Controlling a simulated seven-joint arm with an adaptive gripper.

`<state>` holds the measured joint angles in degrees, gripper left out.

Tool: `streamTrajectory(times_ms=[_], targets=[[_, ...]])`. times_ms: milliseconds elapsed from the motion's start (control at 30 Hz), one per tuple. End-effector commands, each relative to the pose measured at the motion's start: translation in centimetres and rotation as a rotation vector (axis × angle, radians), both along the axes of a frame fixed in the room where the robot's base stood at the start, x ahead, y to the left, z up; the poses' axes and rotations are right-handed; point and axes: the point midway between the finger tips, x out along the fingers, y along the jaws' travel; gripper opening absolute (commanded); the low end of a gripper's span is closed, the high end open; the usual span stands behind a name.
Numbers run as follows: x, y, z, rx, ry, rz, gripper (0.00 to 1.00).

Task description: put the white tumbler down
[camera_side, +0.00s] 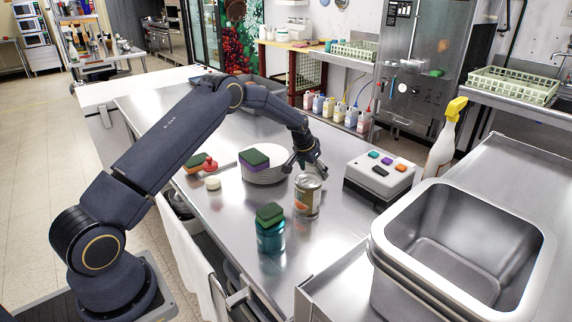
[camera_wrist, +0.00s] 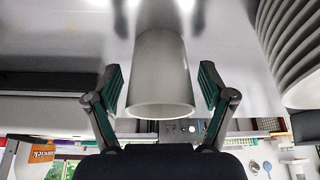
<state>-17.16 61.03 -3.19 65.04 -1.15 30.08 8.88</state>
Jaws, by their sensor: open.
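The white tumbler (camera_wrist: 160,75) is in the wrist view, between the fingers of my gripper (camera_wrist: 161,82). The fingers are open, with a gap on each side of the tumbler. The view is inverted; the tumbler appears upright on the steel counter (camera_wrist: 55,40), with its rim toward the bottom of the picture. In the side view my gripper (camera_side: 306,166) is low over the counter, behind the can and right of the plates. I cannot make out the tumbler there.
A can (camera_side: 307,197) and a teal jar (camera_side: 270,236) with a green sponge stand nearer. A grey-white box (camera_side: 380,175), a spray bottle (camera_side: 444,140) and a steel basin (camera_side: 460,240) are right.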

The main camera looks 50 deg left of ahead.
Motion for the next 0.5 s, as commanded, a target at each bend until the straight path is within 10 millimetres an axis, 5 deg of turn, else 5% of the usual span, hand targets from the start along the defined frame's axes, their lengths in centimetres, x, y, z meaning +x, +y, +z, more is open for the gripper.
streamTrajectory(times_ms=[267,500], targets=[[0.0,0.0,0.5,0.0,-0.002,0.0,0.82],[-1.7,-0.2,4.5,0.0,-0.003,0.0,0.82]])
